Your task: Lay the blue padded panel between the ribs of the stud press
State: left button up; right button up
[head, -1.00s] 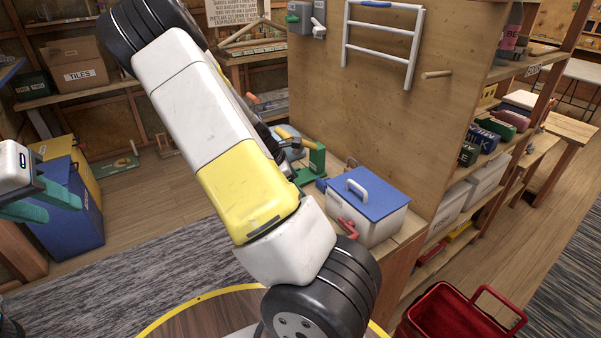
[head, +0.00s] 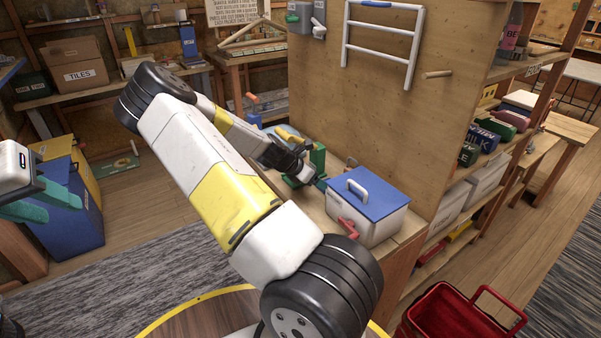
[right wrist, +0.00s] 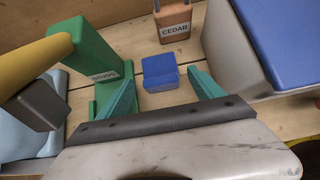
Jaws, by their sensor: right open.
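A small blue block (right wrist: 160,73), which looks like the blue padded panel, lies on the wooden bench top in the right wrist view. My right gripper (right wrist: 161,80) is open, with its teal fingers on either side of the block; I cannot tell whether they touch it. My left gripper (head: 42,203) is open and empty at the left edge, far from the bench.
A white box with a blue lid (head: 367,192) stands close right of my right gripper. A red clamp-like part (head: 352,228) is at its front. A CEDAR block (right wrist: 173,20) sits behind the blue block. A light blue object (right wrist: 40,120) lies left of the press. A wooden panel rises behind.

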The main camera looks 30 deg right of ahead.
jog(key=shift+d, duration=0.1)
jog(key=c, duration=1.6)
jog(key=shift+o, duration=0.2)
jog(key=shift+r, duration=0.1)
